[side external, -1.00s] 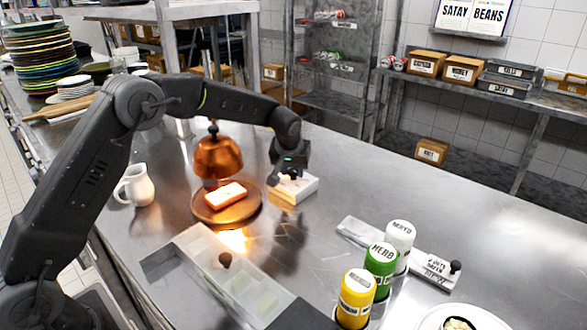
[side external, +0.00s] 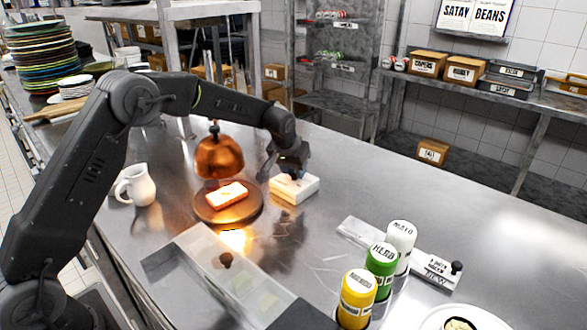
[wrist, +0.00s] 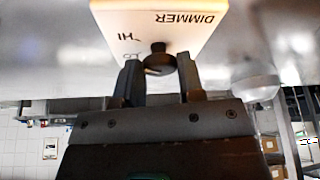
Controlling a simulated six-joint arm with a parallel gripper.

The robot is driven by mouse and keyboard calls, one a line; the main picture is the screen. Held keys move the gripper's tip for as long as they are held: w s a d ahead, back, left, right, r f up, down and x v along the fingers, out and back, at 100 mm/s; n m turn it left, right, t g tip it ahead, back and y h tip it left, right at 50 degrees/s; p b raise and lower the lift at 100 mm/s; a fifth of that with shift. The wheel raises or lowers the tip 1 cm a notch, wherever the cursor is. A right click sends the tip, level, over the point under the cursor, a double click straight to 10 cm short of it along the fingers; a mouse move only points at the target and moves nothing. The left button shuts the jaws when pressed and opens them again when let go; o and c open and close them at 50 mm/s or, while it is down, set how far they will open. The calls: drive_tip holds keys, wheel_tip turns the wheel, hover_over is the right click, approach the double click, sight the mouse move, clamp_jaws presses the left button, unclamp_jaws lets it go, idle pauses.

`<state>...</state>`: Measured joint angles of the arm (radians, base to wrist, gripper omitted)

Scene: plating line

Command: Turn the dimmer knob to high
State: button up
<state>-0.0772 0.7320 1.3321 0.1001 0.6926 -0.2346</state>
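The dimmer is a small white box (side external: 296,190) on the steel counter, right of the copper lamp. In the wrist view its top face (wrist: 185,22) reads DIMMER and HI, upside down; another mark is partly hidden by a finger. The black dimmer knob (wrist: 160,60) stands near the edge of that face. My gripper (wrist: 160,66) has one finger on each side of the knob, with the fingers apart and slim gaps seeming to show. In the side view my gripper (side external: 291,170) is low over the box and hides the knob. The knob's setting is not readable.
A copper heat lamp (side external: 218,160) hangs over a round plate (side external: 240,218) with a glowing block, close left of the dimmer. A white jug (side external: 137,186), a lidded bin (side external: 195,243) and several bottles (side external: 381,262) stand around.

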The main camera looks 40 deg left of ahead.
drive_tip(key=o, duration=0.4)
drive_tip(key=shift+o, duration=0.2)
drive_tip(key=v, duration=1.4)
drive_tip(key=s+d+r+m, duration=0.1)
drive_tip(key=s+r, duration=0.2)
drive_tip(key=s, duration=0.5)
drive_tip(key=s+d+r, duration=0.1)
drive_tip(key=s+r, duration=0.2)
drive_tip(key=s, duration=0.5)
drive_tip(key=s+d+f+m, duration=0.1)
drive_tip(key=s+f, duration=0.1)
drive_tip(key=s, duration=0.7)
drive_tip(key=s+d+f+t+h, duration=0.1)
drive_tip(key=s+f, duration=0.1)
drive_tip(key=s, duration=0.7)
drive_tip(key=shift+f+m, duration=0.3)
drive_tip(key=shift+m, duration=0.1)
